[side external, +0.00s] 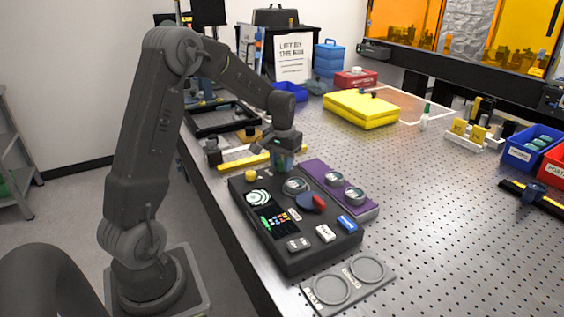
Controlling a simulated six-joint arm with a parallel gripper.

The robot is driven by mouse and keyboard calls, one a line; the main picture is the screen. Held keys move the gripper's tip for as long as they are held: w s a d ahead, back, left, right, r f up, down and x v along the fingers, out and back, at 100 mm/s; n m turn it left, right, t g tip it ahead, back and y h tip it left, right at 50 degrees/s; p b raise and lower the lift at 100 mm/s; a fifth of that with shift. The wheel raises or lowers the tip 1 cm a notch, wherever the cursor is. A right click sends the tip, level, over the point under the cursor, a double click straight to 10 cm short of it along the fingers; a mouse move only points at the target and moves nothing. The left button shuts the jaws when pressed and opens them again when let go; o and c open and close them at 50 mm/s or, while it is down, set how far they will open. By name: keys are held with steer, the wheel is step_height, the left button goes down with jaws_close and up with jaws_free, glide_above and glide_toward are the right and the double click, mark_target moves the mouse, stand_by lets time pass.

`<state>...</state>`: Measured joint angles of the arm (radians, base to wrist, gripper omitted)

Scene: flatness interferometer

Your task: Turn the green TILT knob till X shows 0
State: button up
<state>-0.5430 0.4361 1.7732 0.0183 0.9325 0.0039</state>
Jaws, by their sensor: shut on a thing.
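The dark instrument console (310,262) stands near the left edge of the perforated table. My gripper (283,168) points down over the console's far end, shut on the green TILT knob, which its fingers mostly hide. A round fringe picture (258,197) glows on the console's left side. Beside it, nearer the camera, is a small dark screen (273,222) with coloured marks; the X value is too small to read.
The console also carries a yellow knob (250,176), a round glass stage (295,186) and a red-and-blue part (312,203). A purple tray (318,172) with round pieces adjoins it on the right. A grey two-ring plate (385,283) lies in front. A yellow case (360,108) lies behind.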

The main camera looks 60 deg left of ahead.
steer(key=shift+n, duration=0.9)
steer(key=o, duration=0.9)
step_height(320, 180, up, 14)
steer(key=shift+w+d+f, duration=0.1)
stand_by(1.6)
